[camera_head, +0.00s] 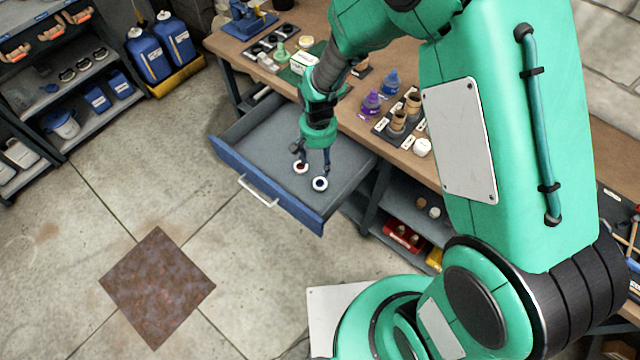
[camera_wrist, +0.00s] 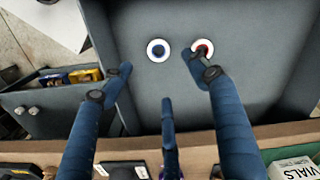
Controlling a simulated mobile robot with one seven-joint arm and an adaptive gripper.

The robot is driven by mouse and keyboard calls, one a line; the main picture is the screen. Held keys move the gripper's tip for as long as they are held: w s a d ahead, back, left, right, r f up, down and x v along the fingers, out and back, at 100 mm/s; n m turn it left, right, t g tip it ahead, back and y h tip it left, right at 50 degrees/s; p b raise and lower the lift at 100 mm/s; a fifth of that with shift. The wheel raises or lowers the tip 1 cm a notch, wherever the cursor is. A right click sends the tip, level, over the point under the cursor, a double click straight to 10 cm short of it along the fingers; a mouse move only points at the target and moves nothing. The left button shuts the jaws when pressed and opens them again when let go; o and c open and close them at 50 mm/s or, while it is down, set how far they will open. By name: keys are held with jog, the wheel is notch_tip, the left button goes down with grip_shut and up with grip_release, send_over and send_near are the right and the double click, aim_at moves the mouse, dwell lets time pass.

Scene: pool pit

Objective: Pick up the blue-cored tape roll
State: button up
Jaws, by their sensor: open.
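The blue-cored tape roll (camera_head: 320,184) is a small white ring lying flat in the open drawer. It also shows in the wrist view (camera_wrist: 151,50), fully visible near the top middle. A red-cored roll (camera_head: 300,168) lies close beside it and also shows in the wrist view (camera_wrist: 209,45), partly covered by my right finger. My gripper (camera_head: 312,158) is open and empty, fingers pointing down into the drawer over the rolls. In the wrist view my gripper (camera_wrist: 160,68) has its fingers spread, with the blue-cored roll appearing beyond and between the tips. I see no contact with that roll.
The blue-fronted drawer (camera_head: 232,154) is pulled out from the workbench (camera_head: 352,126) and is otherwise bare around the rolls. Its walls surround my fingers. Bottles, including a purple one (camera_head: 371,103), and a rack of jars (camera_head: 398,121) stand on the bench near my arm.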

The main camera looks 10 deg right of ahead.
jog(key=b, duration=0.2)
send_over(320, 185)
jog(key=shift+a+f, duration=0.15)
jog(key=shift+f, duration=4.1)
jog(key=shift+f+b, duration=0.85)
jog(key=shift+f, duration=1.8)
jog(key=c, duration=0.8)
